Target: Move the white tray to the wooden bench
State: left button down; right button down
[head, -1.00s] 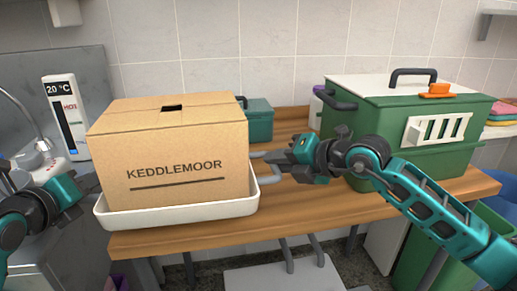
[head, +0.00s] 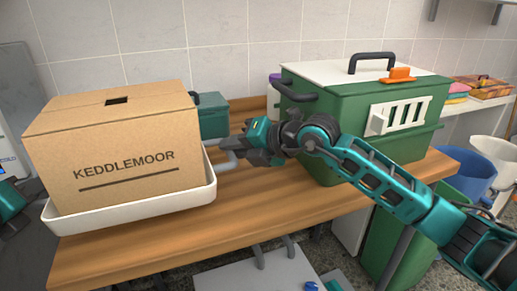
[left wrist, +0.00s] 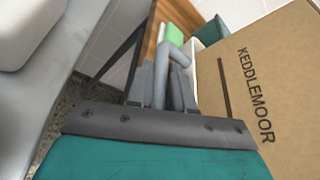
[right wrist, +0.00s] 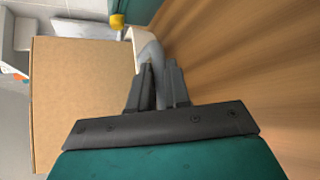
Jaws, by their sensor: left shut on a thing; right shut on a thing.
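The white tray (head: 140,212) is at the left end of the wooden bench (head: 300,220), with a large KEDDLEMOOR cardboard box (head: 120,160) in it. Its left edge reaches about the bench's left end. I cannot tell whether its underside touches the bench. My right gripper (head: 245,147) is shut on the tray's grey right handle; the right wrist view shows this grip (right wrist: 158,85). My left gripper (left wrist: 165,85) is shut on the grey left handle. In the head view only part of my left arm shows at the left edge, and the box and tray hide the left handle.
A green kennel (head: 330,130) with a white lid and orange latch stands on the bench's right part. A teal box (head: 212,115) sits behind the tray. Bare bench lies between tray and kennel. Bins (head: 465,175) stand at the right.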

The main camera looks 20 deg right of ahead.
pick_arm(q)
jog(key=shift+d, duration=0.4)
pick_arm(e)
jog(key=shift+s+a, duration=0.15)
jog(key=shift+a, duration=0.25)
